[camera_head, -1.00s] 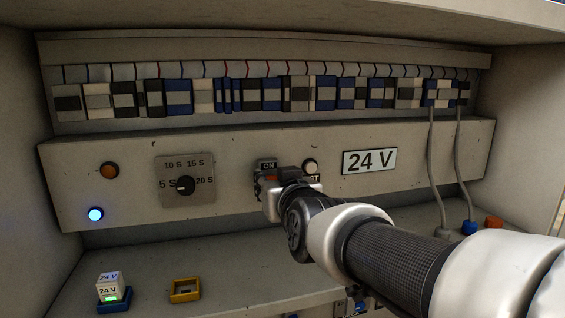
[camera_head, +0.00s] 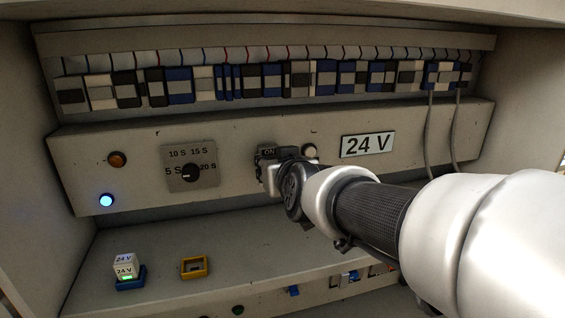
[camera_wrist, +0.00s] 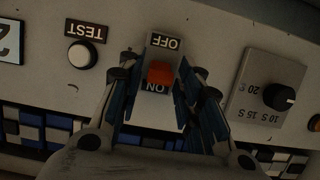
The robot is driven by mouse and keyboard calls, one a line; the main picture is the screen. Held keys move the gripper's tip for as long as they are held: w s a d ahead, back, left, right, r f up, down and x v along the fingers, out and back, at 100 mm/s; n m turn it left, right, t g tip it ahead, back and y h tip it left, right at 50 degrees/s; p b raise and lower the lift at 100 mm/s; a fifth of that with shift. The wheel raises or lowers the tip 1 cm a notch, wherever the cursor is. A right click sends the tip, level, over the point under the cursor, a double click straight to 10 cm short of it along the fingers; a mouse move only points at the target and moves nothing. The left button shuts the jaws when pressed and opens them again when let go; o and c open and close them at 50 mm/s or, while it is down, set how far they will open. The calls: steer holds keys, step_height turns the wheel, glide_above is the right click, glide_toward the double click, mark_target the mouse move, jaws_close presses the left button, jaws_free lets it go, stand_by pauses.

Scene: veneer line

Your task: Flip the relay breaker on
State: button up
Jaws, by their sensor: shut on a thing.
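The relay breaker (camera_wrist: 168,112) is a pale plate on the panel with OFF and ON labels and an orange-red lever (camera_wrist: 160,73). The wrist view shows it upside down. The lever lies between the two labels, close beside the ON label (camera_wrist: 157,87). My gripper (camera_wrist: 164,70) has its fingers on either side of the lever and is shut on it. In the head view the ON label (camera_head: 268,152) shows just above my gripper (camera_head: 269,174), which hides the rest of the breaker.
A white TEST button (camera_wrist: 82,54) sits beside the breaker. A timer dial (camera_head: 190,172) and a lit blue-white lamp (camera_head: 106,200) are to the left, a 24 V sign (camera_head: 367,145) to the right. A 24 V cube (camera_head: 124,266) and yellow frame (camera_head: 194,267) are on the ledge.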

steer(key=o, duration=1.1)
steer(key=shift+f+b, duration=0.15)
steer(key=shift+b, duration=0.35)
steer(key=s+d+f+t+y+b, duration=0.15)
steer(key=s+f+t+b, duration=0.3)
steer(key=s+b, duration=0.45)
steer(key=s+d+f+t+y+b, duration=0.1)
steer(key=s+d+f+t+b, duration=0.35)
steer(key=b, duration=0.75)
steer(key=shift+s+d+f+m+g+h, duration=0.2)
steer(key=shift+s+d+f+g+h, duration=0.35)
steer(key=shift+f+g, duration=1.45)
steer(key=shift+s+d+f+m+g+h, duration=0.25)
steer(key=shift+d+f+g+h, duration=0.45)
steer(key=shift+f, duration=2.35)
steer(key=shift+s+d+f+m+g+h, duration=0.15)
steer(key=shift+s+d+f+g+h, duration=0.45)
steer(key=shift+f+g, duration=1.45)
steer(key=shift+w+f+t, duration=0.15)
steer(key=shift+f+t, duration=0.4)
